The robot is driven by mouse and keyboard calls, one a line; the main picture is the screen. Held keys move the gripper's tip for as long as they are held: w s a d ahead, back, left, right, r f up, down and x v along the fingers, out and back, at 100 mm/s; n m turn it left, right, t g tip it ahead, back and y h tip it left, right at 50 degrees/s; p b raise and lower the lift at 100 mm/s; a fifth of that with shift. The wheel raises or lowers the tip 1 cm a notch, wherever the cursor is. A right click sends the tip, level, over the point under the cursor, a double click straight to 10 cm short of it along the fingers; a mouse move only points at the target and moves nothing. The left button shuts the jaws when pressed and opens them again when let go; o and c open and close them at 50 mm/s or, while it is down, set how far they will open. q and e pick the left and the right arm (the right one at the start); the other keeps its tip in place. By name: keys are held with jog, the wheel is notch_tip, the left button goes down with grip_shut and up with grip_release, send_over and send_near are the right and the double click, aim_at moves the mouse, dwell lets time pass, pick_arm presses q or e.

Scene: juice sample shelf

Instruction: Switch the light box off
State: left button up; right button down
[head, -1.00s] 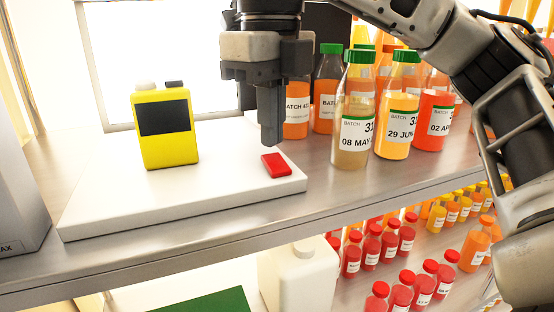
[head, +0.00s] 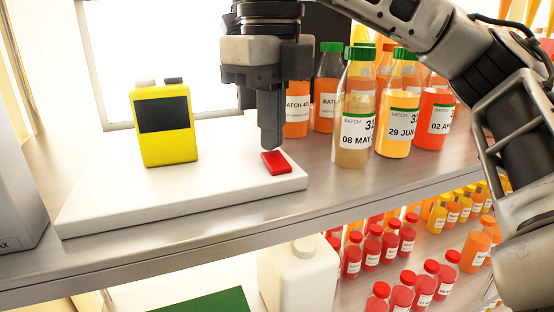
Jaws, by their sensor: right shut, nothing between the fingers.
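The light box has a bright, glowing white panel (head: 150,50) at the back and a white base slab (head: 160,205) on the shelf. A red switch (head: 277,163) sits at the right end of the base. My right gripper (head: 270,146) is shut and empty, pointing down, with its tips right at the far edge of the red switch. I cannot tell whether they touch it. The panel is lit. My left gripper is not in view.
A yellow device (head: 164,126) with a dark screen stands on the base. Bottles of juice (head: 355,110) stand close to the right of my gripper. A lower shelf holds small red-capped bottles (head: 390,240) and a white jug (head: 300,275).

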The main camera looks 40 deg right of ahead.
aim_at(272, 154)
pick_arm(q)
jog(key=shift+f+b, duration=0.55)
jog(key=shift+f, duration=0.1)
pick_arm(e)
jog(key=shift+f, duration=0.75)
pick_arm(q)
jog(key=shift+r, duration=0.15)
pick_arm(e)
jog(key=shift+r, duration=0.15)
notch_tip(272, 154, up, 7)
jog(key=p, duration=0.6)
jog(key=shift+p, duration=0.4)
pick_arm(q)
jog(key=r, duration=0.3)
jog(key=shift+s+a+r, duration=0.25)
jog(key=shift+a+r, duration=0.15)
